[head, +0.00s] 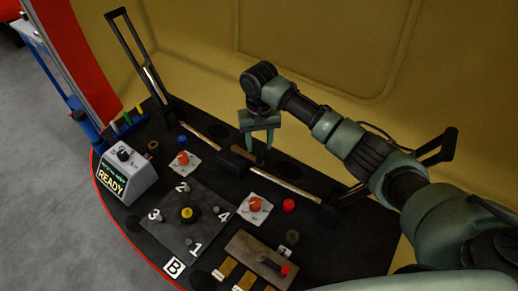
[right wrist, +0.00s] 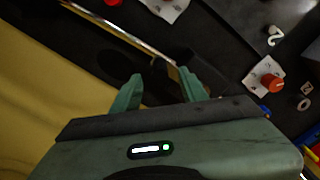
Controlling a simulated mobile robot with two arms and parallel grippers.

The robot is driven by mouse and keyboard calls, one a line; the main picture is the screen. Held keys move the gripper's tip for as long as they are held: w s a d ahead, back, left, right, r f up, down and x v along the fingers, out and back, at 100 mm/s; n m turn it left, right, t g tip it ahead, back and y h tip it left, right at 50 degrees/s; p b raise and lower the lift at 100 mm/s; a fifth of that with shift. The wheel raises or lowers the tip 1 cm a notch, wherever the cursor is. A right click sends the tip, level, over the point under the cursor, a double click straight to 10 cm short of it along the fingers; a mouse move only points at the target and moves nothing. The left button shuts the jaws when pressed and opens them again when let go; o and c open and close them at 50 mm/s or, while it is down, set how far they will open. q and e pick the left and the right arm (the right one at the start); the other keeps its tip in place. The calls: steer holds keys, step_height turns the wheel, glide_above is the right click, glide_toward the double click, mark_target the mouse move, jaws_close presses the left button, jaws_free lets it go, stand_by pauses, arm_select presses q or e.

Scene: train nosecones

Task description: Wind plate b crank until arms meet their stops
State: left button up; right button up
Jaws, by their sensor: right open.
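The dark crank housing (head: 236,159) sits in the middle of a metal shaft at the back of the black plate. A thin dark upright piece, seemingly the crank handle (head: 259,156), stands at its right. My right gripper (head: 260,147) is open, pointing down, with its fingertips around or just above that piece; contact cannot be told. In the right wrist view the open fingers (right wrist: 163,88) straddle dark, unclear parts. The left black arm (head: 130,38) stands raised and tilted; the right black arm (head: 438,147) also slants upward, partly behind my arm. My left gripper is out of view.
A square panel numbered 1 to 4 (head: 165,220) with a yellow knob, marked B (head: 174,267), lies in front. Red knobs on white plates (head: 184,161) (head: 256,207) stand nearby. A READY box (head: 128,172) is at left. A yellow wall (head: 200,60) rises behind.

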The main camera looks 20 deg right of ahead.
mark_target(259, 149)
step_height(259, 149, down, 4)
steer(key=shift+f, duration=0.65)
jaws_close()
arm_select(q)
steer(key=shift+w+d+r, duration=0.1)
steer(key=shift+w, duration=0.1)
arm_select(e)
steer(key=shift+w+r, duration=0.1)
stand_by(0.8)
